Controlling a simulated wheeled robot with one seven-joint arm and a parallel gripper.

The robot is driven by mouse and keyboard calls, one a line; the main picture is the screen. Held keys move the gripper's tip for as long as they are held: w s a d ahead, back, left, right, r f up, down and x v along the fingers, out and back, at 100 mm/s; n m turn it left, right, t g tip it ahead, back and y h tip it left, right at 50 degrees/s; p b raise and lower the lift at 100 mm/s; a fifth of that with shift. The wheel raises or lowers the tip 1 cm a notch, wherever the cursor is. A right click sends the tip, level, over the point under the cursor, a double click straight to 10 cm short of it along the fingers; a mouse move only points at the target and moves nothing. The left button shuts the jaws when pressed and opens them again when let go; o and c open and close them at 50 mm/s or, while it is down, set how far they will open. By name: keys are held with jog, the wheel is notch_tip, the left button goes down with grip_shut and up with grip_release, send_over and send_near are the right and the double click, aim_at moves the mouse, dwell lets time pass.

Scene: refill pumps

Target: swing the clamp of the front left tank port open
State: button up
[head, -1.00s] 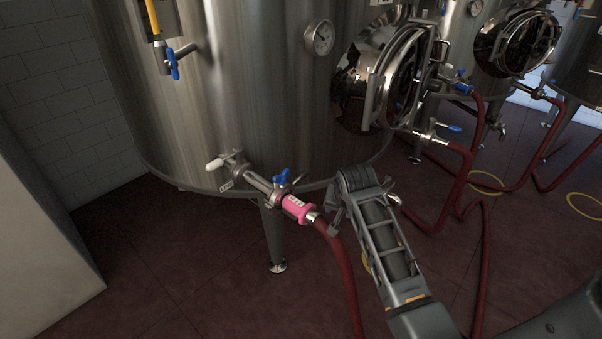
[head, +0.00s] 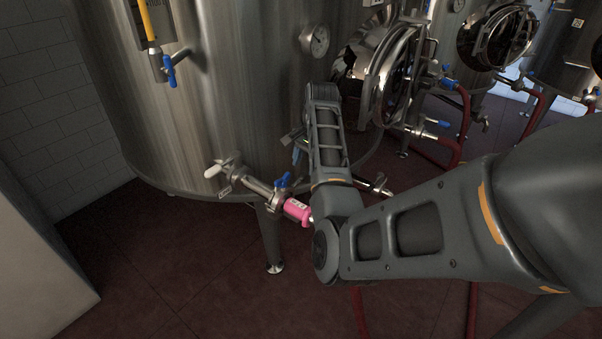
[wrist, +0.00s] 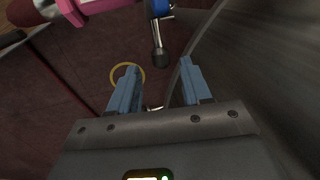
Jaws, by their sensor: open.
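The front left tank port (head: 255,184) is a steel pipe low on the large tank, with a blue valve handle (head: 283,181) and a pink labelled coupling (head: 296,209). The clamp is small in the head view, and I cannot tell its state. In the wrist view the pink coupling (wrist: 95,5) and blue handle (wrist: 159,8) are at the top. A rod with a dark rounded end (wrist: 159,55), perhaps the clamp's handle, points down towards the gap between my fingers. My gripper (wrist: 160,75) is open and empty, apart from the rod. My arm mostly hides it in the head view.
The curved tank wall (wrist: 260,70) is close at the right of the wrist view. A red hose (wrist: 35,12) leaves the pink coupling. A tank leg (head: 270,240) stands below the port. An open round hatch (head: 395,75) is to the right. The floor in front is clear.

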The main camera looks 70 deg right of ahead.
aim_at(303, 175)
jog(key=shift+w+f, duration=0.25)
jog(key=shift+f, duration=0.9)
jog(key=shift+w+f, duration=0.2)
jog(key=shift+f, duration=0.95)
grip_shut()
jog(key=shift+d, duration=0.1)
